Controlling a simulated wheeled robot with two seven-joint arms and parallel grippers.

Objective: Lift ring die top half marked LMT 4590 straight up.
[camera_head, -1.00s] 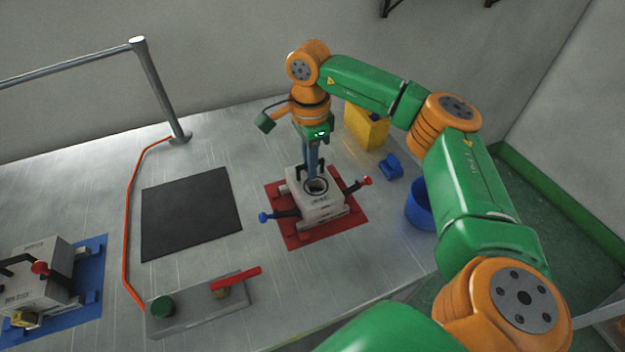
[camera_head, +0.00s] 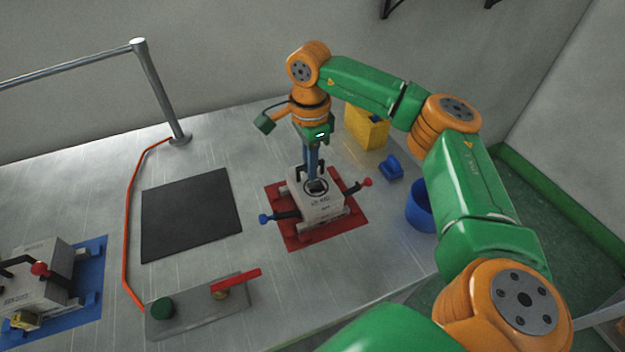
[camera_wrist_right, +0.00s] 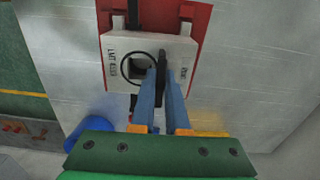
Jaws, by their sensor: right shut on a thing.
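The ring die top half (camera_head: 322,204) is a pale grey block with a round opening and dark lettering too small to read surely in the head view. It sits above the red mat (camera_head: 345,230) in the middle of the table. In the wrist view the die (camera_wrist_right: 118,68) shows side-on lettering that looks like LMT 4590. My right gripper (camera_head: 313,176) points down from above, shut on the black handle at the die's back edge; its blue fingers (camera_wrist_right: 165,80) show in the wrist view. Whether a gap lies beneath the top half is unclear. My left gripper is out of view.
Two clamp levers, with a blue knob (camera_head: 264,218) and a red knob (camera_head: 366,182), flank the die. A second die (camera_head: 35,290) sits on a blue mat at left. A black mat (camera_head: 190,215), control box (camera_head: 205,305), yellow bin (camera_head: 366,128) and blue cup (camera_head: 421,208) stand around.

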